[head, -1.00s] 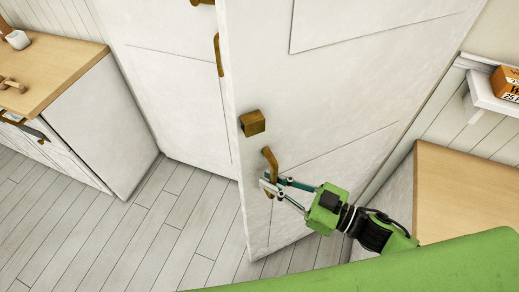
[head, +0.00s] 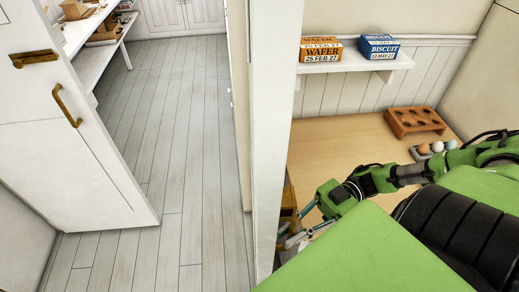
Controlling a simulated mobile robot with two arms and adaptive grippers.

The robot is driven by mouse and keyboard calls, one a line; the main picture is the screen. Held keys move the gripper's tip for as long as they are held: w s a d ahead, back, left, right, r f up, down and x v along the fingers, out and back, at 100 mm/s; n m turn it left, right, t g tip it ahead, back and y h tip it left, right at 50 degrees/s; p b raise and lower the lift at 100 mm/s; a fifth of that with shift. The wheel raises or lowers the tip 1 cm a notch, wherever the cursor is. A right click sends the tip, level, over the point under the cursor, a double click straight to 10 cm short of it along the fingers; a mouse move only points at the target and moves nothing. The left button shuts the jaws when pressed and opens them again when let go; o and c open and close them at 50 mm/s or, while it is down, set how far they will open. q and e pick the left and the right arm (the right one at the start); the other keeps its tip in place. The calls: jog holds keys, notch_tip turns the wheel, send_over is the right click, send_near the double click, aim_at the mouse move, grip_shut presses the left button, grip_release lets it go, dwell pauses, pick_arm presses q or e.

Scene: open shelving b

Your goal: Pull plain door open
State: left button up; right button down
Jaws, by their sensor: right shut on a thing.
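The plain white door (head: 272,120) is seen nearly edge-on, upright in the middle of the head view. A brown-brass block (head: 288,205) shows on its right-hand face. My right gripper (head: 287,241), green with grey fingers, is at that face just below the block. It is shut on the brass door handle, which is mostly hidden by the fingers and my green body. My left gripper is out of view.
Another white door (head: 90,165) with brass fittings stands at the left. Grey plank floor (head: 165,150) lies clear between the doors, with shelving (head: 105,40) beyond. At right are a wooden counter (head: 350,145), a brown holed rack (head: 415,121) and a shelf with wafer (head: 321,49) and biscuit (head: 378,47) boxes.

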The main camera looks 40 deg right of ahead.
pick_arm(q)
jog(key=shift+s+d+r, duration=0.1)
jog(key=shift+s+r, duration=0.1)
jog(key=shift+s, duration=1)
pick_arm(e)
jog(key=d, duration=0.1)
jog(key=s+d, duration=0.2)
jog(key=shift+d+f, duration=0.15)
jog(key=shift+d, duration=0.2)
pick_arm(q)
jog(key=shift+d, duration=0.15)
pick_arm(e)
jog(key=c, duration=2.1)
grip_release()
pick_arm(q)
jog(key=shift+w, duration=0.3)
pick_arm(e)
jog(key=d, duration=1.2)
jog(key=shift+s, duration=0.3)
